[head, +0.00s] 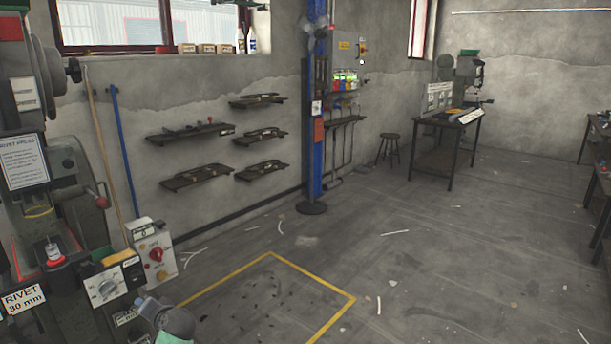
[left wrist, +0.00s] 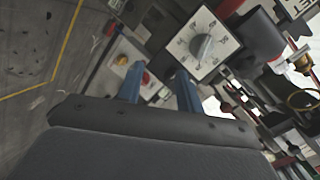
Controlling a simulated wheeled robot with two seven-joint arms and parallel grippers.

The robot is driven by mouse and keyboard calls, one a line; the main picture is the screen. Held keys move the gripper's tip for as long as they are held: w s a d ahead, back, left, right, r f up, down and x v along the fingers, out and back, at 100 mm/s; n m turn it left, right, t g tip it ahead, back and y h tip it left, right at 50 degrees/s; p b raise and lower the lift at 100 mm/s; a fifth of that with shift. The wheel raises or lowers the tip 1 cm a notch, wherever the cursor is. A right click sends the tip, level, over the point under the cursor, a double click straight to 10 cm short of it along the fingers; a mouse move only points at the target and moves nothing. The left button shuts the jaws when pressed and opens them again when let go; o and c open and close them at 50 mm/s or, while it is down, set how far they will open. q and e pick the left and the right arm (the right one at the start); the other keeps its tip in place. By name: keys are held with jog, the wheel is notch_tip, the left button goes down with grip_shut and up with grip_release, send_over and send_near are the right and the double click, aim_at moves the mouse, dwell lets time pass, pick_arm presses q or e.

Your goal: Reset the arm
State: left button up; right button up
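My left gripper (left wrist: 159,78) shows two blue fingers standing apart with nothing between them, so it is open. Ahead of its fingers in the left wrist view are a white panel with a grey dial (left wrist: 204,46) and a box with a red knob (left wrist: 130,72). In the head view, a grey and green part of my arm (head: 176,322) shows at the bottom edge, below the press's dial panel (head: 107,289). I cannot tell whether the fingers touch anything. My right gripper is in neither view.
A rivet press (head: 70,180) with a "RIVET 30 mm" label stands close at the left. Beside it is a control box (head: 152,250) with a red knob. A yellow-lined floor area (head: 270,295) and open floor lie to the right. A table (head: 447,125) stands farther back.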

pick_arm(q)
jog(key=s+d+f+g+h+p, duration=0.1)
jog(key=s+d+h+p, duration=0.1)
jog(key=s+d+h, duration=0.65)
jog(key=s+d+f+g+h+p, duration=0.1)
jog(key=s+d+h+p, duration=0.15)
jog(key=s+d, duration=1.05)
jog(key=s+d+f+g+p, duration=0.1)
jog(key=s+d+f, duration=0.1)
jog(key=s, duration=0.6)
jog(key=s+d+f+g+h+p, duration=0.1)
jog(key=s+d+f+g+p, duration=0.1)
jog(key=s+d, duration=0.2)
jog(key=s+d+f+g+h+p, duration=0.1)
jog(key=s+d, duration=0.3)
jog(key=s, duration=0.7)
jog(key=shift+s+f+p, duration=0.3)
jog(key=shift+f, duration=0.1)
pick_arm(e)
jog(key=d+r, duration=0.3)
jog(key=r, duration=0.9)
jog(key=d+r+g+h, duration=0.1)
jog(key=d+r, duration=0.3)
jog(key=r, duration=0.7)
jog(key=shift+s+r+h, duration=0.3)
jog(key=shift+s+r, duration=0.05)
